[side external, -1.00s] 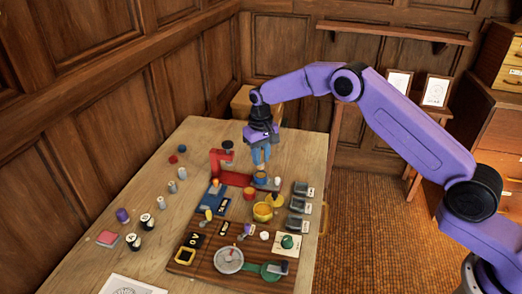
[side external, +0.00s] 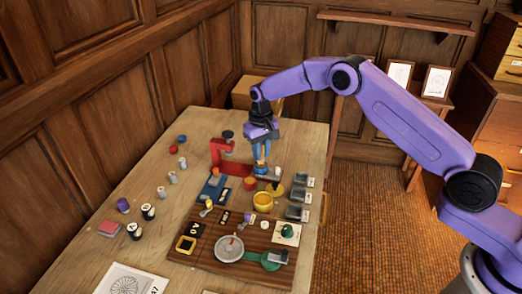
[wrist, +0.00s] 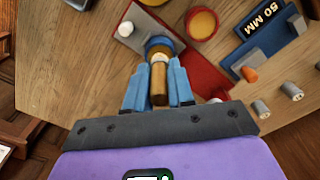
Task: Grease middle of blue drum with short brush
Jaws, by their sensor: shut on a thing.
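My gripper (wrist: 158,92) has blue fingers shut on a short brown cylinder with a yellowish upper part, which looks like the short brush (wrist: 158,82). Its far end meets a round blue piece (wrist: 160,42), which may be the blue drum or a blue-rimmed cup. The brush's bristles are hidden, so I cannot tell whether they touch inside it. In the side external view my gripper (side external: 261,152) points down directly above the blue piece (side external: 261,169), beside the red bracket.
A red cup with orange-yellow contents (wrist: 202,23) stands close by. A red bracket (side external: 218,158) rises at the left. A yellow pot (side external: 263,202) and grey trays (side external: 299,194) stand nearer the camera. Small cylinders (side external: 172,178) line the table's left, with bare wood between.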

